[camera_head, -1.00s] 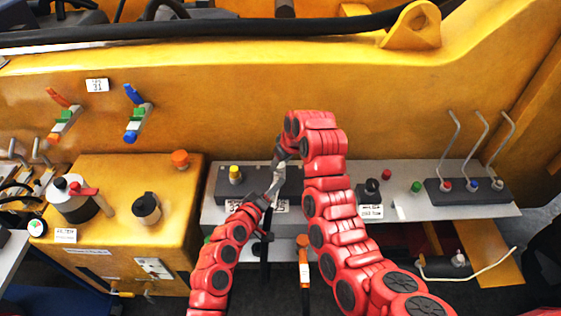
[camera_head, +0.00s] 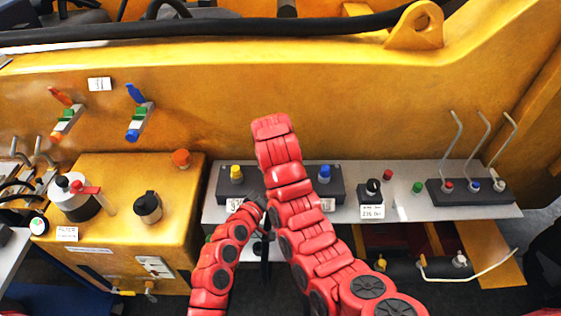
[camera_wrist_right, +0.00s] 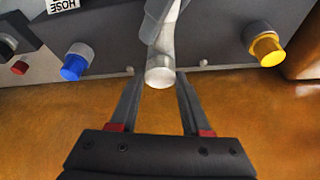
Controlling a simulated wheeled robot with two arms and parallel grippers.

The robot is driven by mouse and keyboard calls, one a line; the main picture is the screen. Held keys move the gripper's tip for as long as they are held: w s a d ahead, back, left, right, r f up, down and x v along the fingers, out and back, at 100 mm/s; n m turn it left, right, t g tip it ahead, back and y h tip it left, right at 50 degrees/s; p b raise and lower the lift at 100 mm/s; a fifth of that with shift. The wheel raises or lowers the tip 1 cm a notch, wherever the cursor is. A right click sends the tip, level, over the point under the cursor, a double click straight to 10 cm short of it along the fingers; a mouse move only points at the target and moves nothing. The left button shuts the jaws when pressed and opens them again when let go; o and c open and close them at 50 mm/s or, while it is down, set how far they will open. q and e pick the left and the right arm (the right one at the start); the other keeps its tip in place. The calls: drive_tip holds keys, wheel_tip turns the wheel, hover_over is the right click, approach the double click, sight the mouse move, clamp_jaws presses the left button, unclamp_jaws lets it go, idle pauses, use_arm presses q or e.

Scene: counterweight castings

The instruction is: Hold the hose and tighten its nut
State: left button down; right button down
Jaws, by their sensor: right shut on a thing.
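In the right wrist view, my right gripper (camera_wrist_right: 158,77) has its two fingers on either side of a pale grey cylindrical fitting (camera_wrist_right: 160,60) and is shut on it; I cannot tell whether this is the nut. The fitting lies between a blue connector (camera_wrist_right: 76,62) and a yellow connector (camera_wrist_right: 267,48) on a dark block (camera_head: 337,190). A black hose-like length (camera_head: 265,262) hangs below the bench edge.
A grey bench (camera_head: 410,205) carries a knob (camera_head: 373,189), red and green buttons, and a block with tall levers (camera_head: 465,192) at right. A yellow wall (camera_head: 200,100) rises behind the bench.

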use_arm(q)
drive_tip(key=shift+f, duration=0.1)
use_arm(e)
drive_tip(key=shift+m+h, duration=0.4)
drive_tip(key=shift+m, duration=0.7)
drive_tip(key=shift+c, duration=1.8)
unclamp_jaws()
drive_tip(key=shift+r, duration=0.15)
drive_tip(key=v, duration=0.7)
drive_tip(key=shift+r, duration=0.15)
drive_tip(key=shift+a, duration=0.1)
use_arm(q)
drive_tip(key=c, duration=0.5)
unclamp_jaws()
